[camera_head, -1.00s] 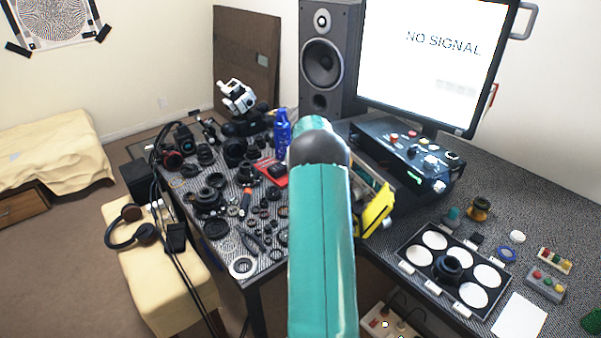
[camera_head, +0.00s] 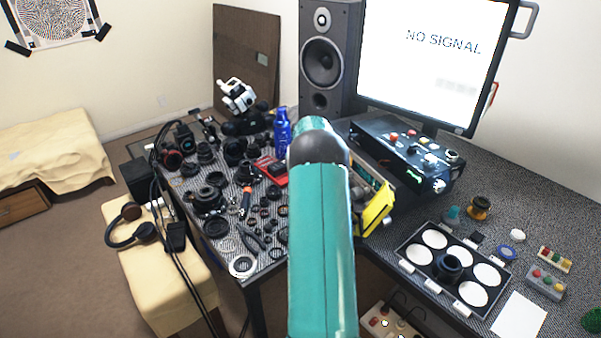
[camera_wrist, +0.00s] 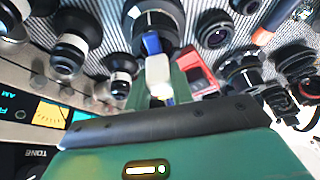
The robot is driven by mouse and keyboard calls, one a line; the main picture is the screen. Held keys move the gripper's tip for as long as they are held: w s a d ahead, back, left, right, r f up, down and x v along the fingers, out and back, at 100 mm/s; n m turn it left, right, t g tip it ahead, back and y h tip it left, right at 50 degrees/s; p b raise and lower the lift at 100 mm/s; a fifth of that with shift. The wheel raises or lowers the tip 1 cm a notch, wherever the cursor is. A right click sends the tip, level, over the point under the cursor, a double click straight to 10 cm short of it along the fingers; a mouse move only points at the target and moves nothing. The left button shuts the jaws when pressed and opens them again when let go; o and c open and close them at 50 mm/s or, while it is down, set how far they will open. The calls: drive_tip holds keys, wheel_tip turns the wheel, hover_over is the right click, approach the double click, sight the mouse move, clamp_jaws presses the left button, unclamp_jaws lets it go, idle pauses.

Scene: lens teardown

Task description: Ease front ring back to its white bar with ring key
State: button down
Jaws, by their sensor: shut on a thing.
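In the wrist view my gripper (camera_wrist: 160,92) is shut on a narrow tool with a pale grey block and a blue end, which I take for the ring key (camera_wrist: 157,70). In the head view my teal arm hides the gripper, key and lens.
Lenses and rings crowd the wrist view, among them a white-banded lens (camera_wrist: 76,40) and a red object (camera_wrist: 197,76). In the head view a blue bottle (camera_head: 283,130), a yellow-edged box (camera_head: 375,212) and a lens tray (camera_head: 402,252) flank my arm.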

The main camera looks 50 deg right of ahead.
drive_tip(key=shift+f, duration=0.3)
idle(0.4)
drive_tip(key=shift+s+d+n, duration=0.1)
drive_tip(key=shift+n, duration=0.2)
drive_tip(key=n+t+y, duration=0.1)
drive_tip(key=n+y, duration=0.1)
drive_tip(key=n, duration=0.3)
drive_tip(key=shift+r, duration=1.5)
drive_tip(key=shift+r, duration=0.15)
drive_tip(key=shift+r, duration=1.35)
